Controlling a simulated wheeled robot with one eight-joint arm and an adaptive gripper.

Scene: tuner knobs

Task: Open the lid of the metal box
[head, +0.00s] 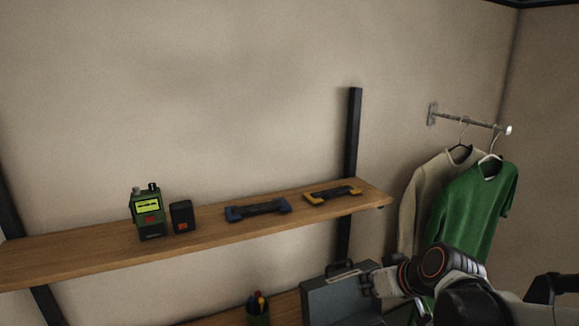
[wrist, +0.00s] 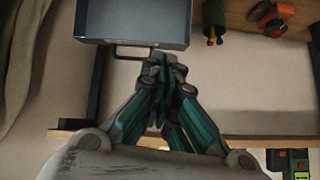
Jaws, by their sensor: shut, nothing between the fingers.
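The grey metal box (head: 330,302) is at the bottom edge of the head view, with a dark carry handle (head: 340,268) on its top edge. A broad grey panel stands upright and looks like a raised lid showing its inner face; the lower part is cut off. In the wrist view, upside down, the panel (wrist: 135,22) has a rim and the handle (wrist: 133,52) points down. My gripper (head: 368,284) is at the panel's right side in the head view. Its fingers (wrist: 165,66) are shut and empty, close to the handle; I cannot tell whether they touch.
A pen cup (head: 258,309) stands left of the metal box. Shirts (head: 478,215) hang at right behind my arm.

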